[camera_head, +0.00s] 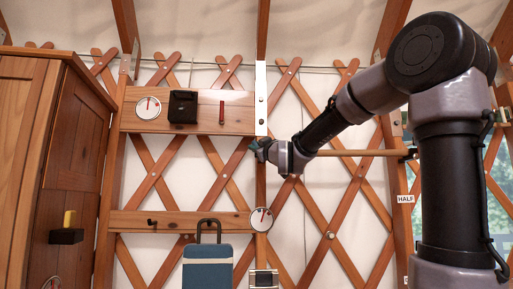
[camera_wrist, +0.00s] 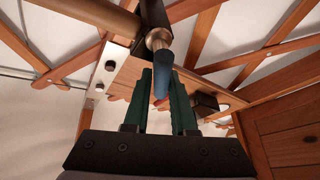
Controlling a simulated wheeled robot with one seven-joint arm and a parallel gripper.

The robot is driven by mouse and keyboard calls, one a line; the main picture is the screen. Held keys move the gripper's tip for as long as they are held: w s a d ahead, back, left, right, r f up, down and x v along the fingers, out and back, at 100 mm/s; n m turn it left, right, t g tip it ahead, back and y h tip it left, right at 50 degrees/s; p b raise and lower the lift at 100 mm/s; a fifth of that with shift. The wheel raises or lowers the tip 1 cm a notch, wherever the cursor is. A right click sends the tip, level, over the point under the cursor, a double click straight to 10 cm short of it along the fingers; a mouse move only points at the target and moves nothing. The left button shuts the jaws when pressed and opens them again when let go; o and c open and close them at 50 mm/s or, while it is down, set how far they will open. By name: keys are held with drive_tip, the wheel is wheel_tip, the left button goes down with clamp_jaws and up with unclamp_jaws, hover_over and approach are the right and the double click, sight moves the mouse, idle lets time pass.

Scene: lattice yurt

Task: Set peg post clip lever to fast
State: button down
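In the wrist view a lever with a blue grip (camera_wrist: 163,82) hangs from a metal collar (camera_wrist: 158,38) on a dark mount at the post. My gripper (camera_wrist: 161,75) has two green fingers, one to each side of the blue grip as seen. The gap between fingers and grip is very narrow; I cannot tell whether they press on it. In the head view my gripper (camera_head: 258,149) is at the white-faced upright post (camera_head: 261,98), just below the upper board. The lever is too small or hidden there. No "fast" mark is legible in either view.
The upper board (camera_head: 212,125) carries a dial (camera_head: 148,107), a black box (camera_head: 183,106) and a red handle (camera_head: 221,112). The lower rail has another dial (camera_head: 262,219) and a hook. A wooden cabinet (camera_head: 70,160) stands left, a blue case (camera_head: 207,265) below. A rod (camera_head: 365,153) runs right.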

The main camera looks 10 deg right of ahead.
drive_tip(key=shift+d+m, duration=0.1)
drive_tip(key=shift+m, duration=0.3)
idle(0.4)
drive_tip(key=shift+s+d+r+m+t+h, duration=0.1)
drive_tip(key=shift+d+m+t+h, duration=0.25)
drive_tip(key=shift+m+h, duration=0.75)
drive_tip(key=shift+s+d+r+m+t+h, duration=0.15)
drive_tip(key=shift+m+t+h, duration=0.35)
drive_tip(key=shift+m, duration=1.15)
drive_tip(key=shift+w+d+r+m+t+h, duration=0.1)
drive_tip(key=shift+d+m+t+h, duration=0.25)
drive_tip(key=shift+m+h, duration=0.8)
drive_tip(key=shift+m+y, duration=0.25)
drive_tip(key=shift+m, duration=0.05)
drive_tip(key=c, duration=0.8)
unclamp_jaws()
drive_tip(key=shift+s, duration=0.1)
drive_tip(key=v, duration=1)
drive_tip(key=shift+s+f, duration=0.25)
drive_tip(key=shift+s, duration=0.1)
